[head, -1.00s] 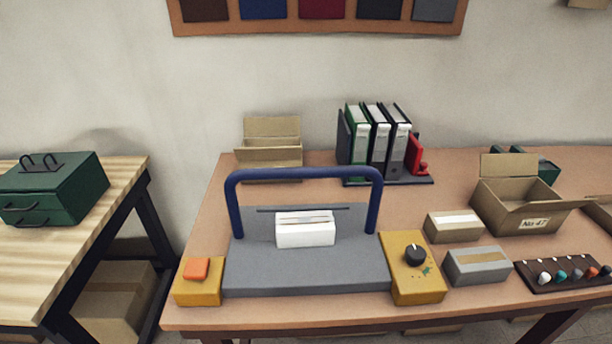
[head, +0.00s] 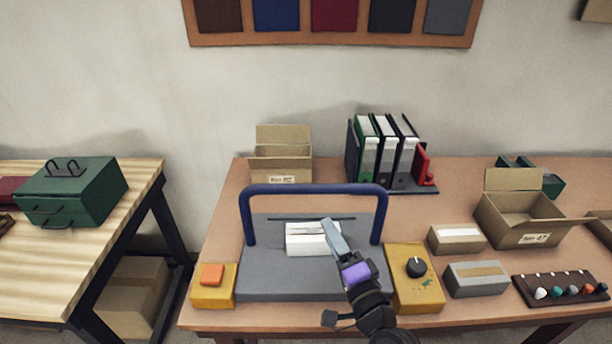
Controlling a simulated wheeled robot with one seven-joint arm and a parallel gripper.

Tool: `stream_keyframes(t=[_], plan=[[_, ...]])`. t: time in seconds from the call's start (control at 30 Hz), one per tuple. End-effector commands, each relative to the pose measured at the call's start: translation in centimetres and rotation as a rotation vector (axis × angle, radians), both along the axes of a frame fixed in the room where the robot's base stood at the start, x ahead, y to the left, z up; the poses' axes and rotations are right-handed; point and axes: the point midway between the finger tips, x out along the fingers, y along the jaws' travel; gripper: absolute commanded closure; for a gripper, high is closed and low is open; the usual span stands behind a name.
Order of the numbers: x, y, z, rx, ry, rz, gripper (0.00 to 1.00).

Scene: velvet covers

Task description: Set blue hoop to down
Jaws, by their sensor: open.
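The blue hoop (head: 313,189) stands upright over the grey base plate (head: 270,284) on the table, its two legs at the plate's left and right sides. A white block (head: 304,240) with a slot on top lies on the plate, under and behind the hoop's span in the picture. My gripper (head: 328,228) reaches in from the bottom of the head view, in front of the hoop and below its top bar, over the right end of the white block. It holds nothing that I can see. Its fingertips are small and partly unclear.
A yellow box with an orange button (head: 212,274) is left of the plate; a yellow box with a black knob (head: 416,267) is right. Small boxes (head: 476,279), an open carton (head: 520,219) and a peg strip (head: 560,288) stand farther right. Binders (head: 384,150) stand behind.

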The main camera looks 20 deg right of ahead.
Motion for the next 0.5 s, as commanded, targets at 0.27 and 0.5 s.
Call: stream_keyframes(t=[0.27,0.5], plan=[[5.2,1.1,5.0,0.167,-0.047,0.052,0.55],[7.6,1.4,5.7,0.177,-0.050,0.055,0.55]])
